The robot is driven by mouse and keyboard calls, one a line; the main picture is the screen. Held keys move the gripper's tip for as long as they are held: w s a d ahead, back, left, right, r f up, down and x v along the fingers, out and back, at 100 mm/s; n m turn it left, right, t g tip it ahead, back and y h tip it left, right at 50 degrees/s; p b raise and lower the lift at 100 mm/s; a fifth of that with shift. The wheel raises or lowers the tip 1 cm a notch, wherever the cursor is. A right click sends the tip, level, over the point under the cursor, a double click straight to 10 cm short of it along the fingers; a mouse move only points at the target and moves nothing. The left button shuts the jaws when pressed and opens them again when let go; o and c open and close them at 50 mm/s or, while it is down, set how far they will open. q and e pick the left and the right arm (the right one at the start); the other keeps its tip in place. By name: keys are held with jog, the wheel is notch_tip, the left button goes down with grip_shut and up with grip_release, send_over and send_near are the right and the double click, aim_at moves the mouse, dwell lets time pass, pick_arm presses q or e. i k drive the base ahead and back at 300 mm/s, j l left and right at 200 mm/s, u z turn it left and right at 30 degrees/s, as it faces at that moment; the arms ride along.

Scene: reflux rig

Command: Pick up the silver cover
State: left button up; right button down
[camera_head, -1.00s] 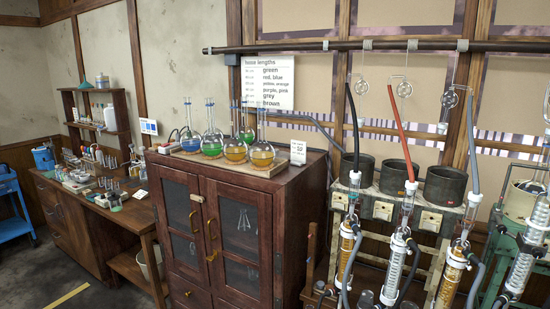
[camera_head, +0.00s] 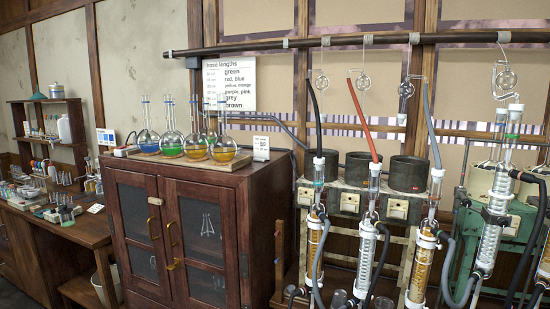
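I cannot make out a thing that is clearly a silver cover in the camera_head view. Several glass reflux columns stand at the right, such as a clear coiled one (camera_head: 491,235) and an amber-filled one (camera_head: 421,268). Three dark round pots (camera_head: 408,173) sit on a pale rack behind them. Small grey pieces low among the columns are too small to tell. Neither of my grippers is in view.
A dark wooden cabinet (camera_head: 206,195) with glass doors stands in the middle, bearing flasks of coloured liquid (camera_head: 196,148). A cluttered wooden bench (camera_head: 52,230) is at the left. A dark pipe (camera_head: 262,47) runs across the wall above. Hoses hang around the columns.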

aim_at(239, 151)
jog(key=i+j+z, duration=0.15)
jog(key=z, duration=0.3)
jog(key=i+j+z, duration=0.1)
jog(key=j+z, duration=0.5)
jog(key=z, duration=0.25)
jog(key=j+z, duration=0.45)
jog(key=i+l, duration=0.1)
